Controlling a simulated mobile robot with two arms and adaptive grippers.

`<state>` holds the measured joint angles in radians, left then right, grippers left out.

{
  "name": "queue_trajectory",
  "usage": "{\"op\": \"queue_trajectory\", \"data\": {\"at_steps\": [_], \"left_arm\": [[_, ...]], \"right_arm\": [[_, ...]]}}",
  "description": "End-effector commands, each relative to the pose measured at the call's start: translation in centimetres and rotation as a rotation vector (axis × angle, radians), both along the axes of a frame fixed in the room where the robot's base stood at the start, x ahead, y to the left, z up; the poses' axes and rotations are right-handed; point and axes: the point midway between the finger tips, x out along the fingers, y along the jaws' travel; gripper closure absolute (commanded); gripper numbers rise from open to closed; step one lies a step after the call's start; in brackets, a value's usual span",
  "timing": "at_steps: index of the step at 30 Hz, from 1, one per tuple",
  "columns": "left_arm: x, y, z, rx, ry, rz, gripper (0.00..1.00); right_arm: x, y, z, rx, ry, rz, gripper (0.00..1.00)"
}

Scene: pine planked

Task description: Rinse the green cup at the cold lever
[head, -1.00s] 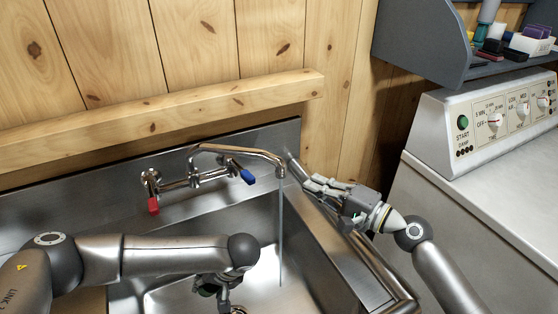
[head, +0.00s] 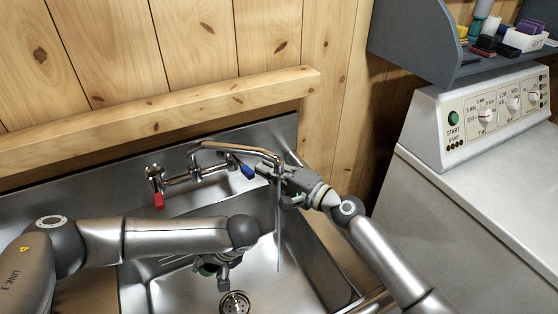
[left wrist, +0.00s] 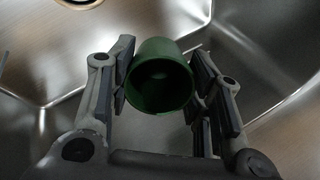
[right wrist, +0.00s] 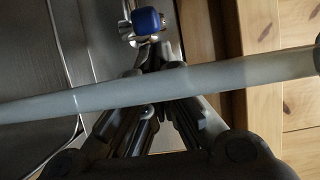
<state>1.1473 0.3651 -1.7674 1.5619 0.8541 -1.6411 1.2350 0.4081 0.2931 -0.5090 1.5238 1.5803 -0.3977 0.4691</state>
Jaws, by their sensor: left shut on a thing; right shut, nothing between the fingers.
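The green cup (left wrist: 160,85) is between the fingers of my left gripper (left wrist: 165,90), which is shut on it; I look into its open, dark mouth. In the head view my left gripper (head: 220,278) hangs low over the sink basin, and its arm hides most of the cup. The blue cold lever (head: 247,171) is on the wall tap (head: 195,174); it also shows in the right wrist view (right wrist: 147,21). My right gripper (head: 272,169) is shut and empty, just right of this lever. A water stream (head: 279,235) falls from the spout, to the right of the cup.
The red lever (head: 158,200) is at the tap's left end. The steel sink (head: 180,290) has a drain (head: 235,303) below my left gripper. A white machine (head: 480,190) with dials stands right, under a grey shelf (head: 410,45). The wooden ledge (head: 150,118) runs behind the tap.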

Motion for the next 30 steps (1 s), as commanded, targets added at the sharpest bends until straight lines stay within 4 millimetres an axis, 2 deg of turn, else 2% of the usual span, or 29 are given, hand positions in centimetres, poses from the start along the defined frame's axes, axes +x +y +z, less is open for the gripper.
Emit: {"op": "queue_trajectory", "data": {"at_steps": [13, 24, 30], "left_arm": [[0.0, 0.0, 0.3, 0.000, 0.000, 0.000, 0.69], [0.0, 0.0, 4.0, 0.000, 0.000, 0.000, 0.69], [0.0, 0.0, 3.9, 0.000, 0.001, 0.000, 0.69]], "right_arm": [[-0.3, 0.3, -0.1, -0.001, 0.001, -0.002, 1.00], [-1.6, 1.4, 0.3, 0.001, 0.004, -0.110, 1.00], [-2.3, 2.0, -0.1, 0.000, 0.000, -0.115, 1.00]]}}
